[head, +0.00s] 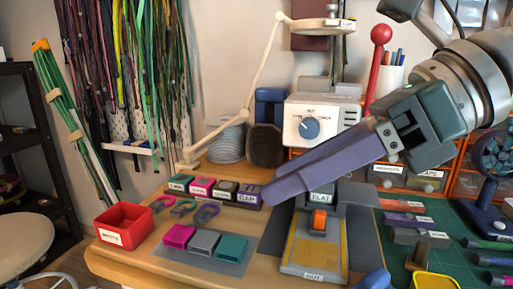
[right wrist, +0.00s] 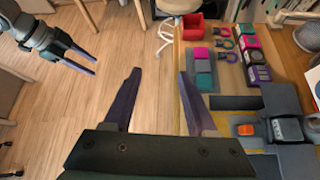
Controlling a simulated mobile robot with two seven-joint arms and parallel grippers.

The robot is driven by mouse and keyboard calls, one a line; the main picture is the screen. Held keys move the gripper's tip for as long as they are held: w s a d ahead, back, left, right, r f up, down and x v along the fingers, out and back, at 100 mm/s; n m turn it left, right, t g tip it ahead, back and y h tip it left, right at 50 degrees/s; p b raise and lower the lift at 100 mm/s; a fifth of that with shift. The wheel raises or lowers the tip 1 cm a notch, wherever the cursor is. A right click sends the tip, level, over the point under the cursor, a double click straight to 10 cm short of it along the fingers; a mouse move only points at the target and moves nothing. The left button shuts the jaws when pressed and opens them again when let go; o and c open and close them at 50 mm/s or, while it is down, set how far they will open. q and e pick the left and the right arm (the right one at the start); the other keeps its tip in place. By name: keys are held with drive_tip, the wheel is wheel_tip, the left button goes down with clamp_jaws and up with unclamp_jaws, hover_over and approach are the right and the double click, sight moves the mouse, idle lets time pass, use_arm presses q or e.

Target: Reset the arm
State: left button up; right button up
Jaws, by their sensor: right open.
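My right gripper (head: 270,194) reaches in from the upper right in the head view, its long purple fingers pointing left and down over the bench. The fingers overlap in that view. In the right wrist view, the same gripper (right wrist: 159,74) has its fingers wide apart with nothing between them. My left gripper (right wrist: 92,66) shows at the upper left of the right wrist view, over the wooden floor. Its two dark purple fingers have a gap between them and hold nothing visible. The left gripper is out of the head view.
A flat press (head: 300,245) stands below the right fingers. Labelled small blocks (head: 225,191) and a red bin (head: 123,225) lie to its left. A white dial machine (head: 320,122) and a red-knobbed lever (head: 379,60) stand behind. Cords (head: 120,60) hang at the back left.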

drive_tip(key=s+a+r+m+t+y+p, duration=0.1)
drive_tip(key=a+r+m+y+p, duration=0.3)
drive_tip(key=r, duration=0.5)
drive_tip(key=w+d+r+m+t+p, duration=0.2)
drive_tip(key=r+m+t+p, duration=0.1)
drive_tip(key=r+m+t, duration=0.45)
drive_tip(key=w+d+r+m+t+p, duration=0.1)
drive_tip(key=d+r+m+t+p, duration=0.15)
drive_tip(key=r+m+t, duration=0.45)
drive_tip(key=w+d+f+m+t+h+p, duration=0.15)
drive_tip(key=d+m+h+p, duration=0.35)
drive_tip(key=d+m+h, duration=0.8)
drive_tip(key=s+d+f+m+g+h+p, duration=0.25)
drive_tip(key=s+f+m+g+p, duration=0.2)
drive_tip(key=f+m, duration=0.5)
drive_tip(key=s+a+f+m+g+p, duration=0.1)
drive_tip(key=s+f+m+g+p, duration=0.25)
drive_tip(key=s+g, duration=0.45)
drive_tip(key=s+a+f+m+g+p, duration=0.15)
drive_tip(key=s+m+g, duration=0.25)
drive_tip(key=s, duration=0.8)
wheel_tip(320, 180, up, 36)
drive_tip(key=w+p, duration=0.1)
drive_tip(key=p, duration=3.5)
drive_tip(key=shift+d+n+t+y, duration=0.35)
drive_tip(key=shift+d+t, duration=0.1)
drive_tip(key=shift+w, duration=0.1)
